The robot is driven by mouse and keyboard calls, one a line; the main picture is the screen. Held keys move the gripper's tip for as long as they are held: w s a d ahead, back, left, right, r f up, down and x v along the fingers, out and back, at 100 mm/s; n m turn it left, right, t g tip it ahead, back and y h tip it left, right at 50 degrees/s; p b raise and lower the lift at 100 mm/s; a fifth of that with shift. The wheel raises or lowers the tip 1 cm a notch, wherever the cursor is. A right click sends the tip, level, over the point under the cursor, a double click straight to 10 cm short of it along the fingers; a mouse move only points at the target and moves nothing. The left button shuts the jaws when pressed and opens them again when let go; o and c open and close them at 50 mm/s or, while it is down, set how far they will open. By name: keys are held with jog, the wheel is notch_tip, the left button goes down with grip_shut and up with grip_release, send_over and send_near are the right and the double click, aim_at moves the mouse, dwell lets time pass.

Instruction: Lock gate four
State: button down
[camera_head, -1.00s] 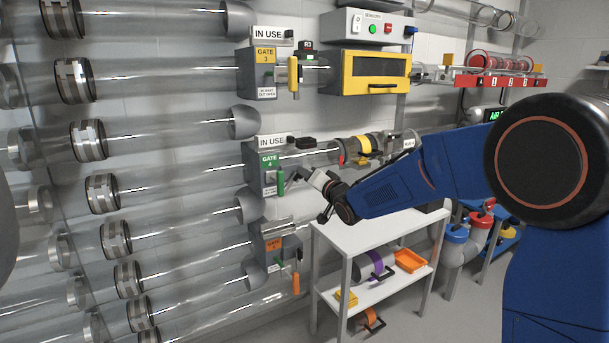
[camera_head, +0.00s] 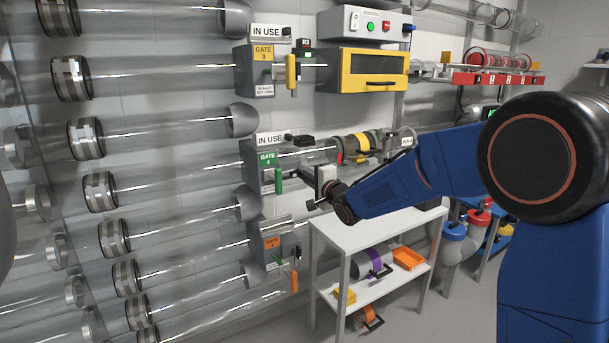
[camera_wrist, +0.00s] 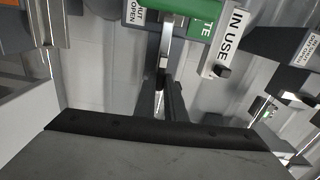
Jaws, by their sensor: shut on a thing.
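Gate four's box (camera_head: 258,170), with a green label, is on the wall in the head view. Its green handle (camera_head: 279,181) hangs upright at the box's right side. In the wrist view the handle's green part (camera_wrist: 187,5) is cut by the top edge. My gripper (camera_head: 313,203) is right of and slightly below the handle. In the wrist view its dark fingers (camera_wrist: 167,98) are close together at the end of a slim metal piece (camera_wrist: 166,48). They appear shut on this piece; the contact is partly hidden.
An IN USE sign (camera_head: 269,139) is above gate four. Gate three's box (camera_head: 255,70) is higher, and an orange-labelled gate (camera_head: 270,243) is below. A white shelf table (camera_head: 375,232) stands under my arm. Clear tubes (camera_head: 170,130) fill the left side.

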jog(key=shift+f+m, duration=0.1)
jog(key=shift+m, duration=0.3)
jog(key=c, duration=1.8)
grip_release()
jog(key=v, duration=1.7)
jog(key=shift+s+d, duration=0.15)
jog(key=shift+d, duration=0.05)
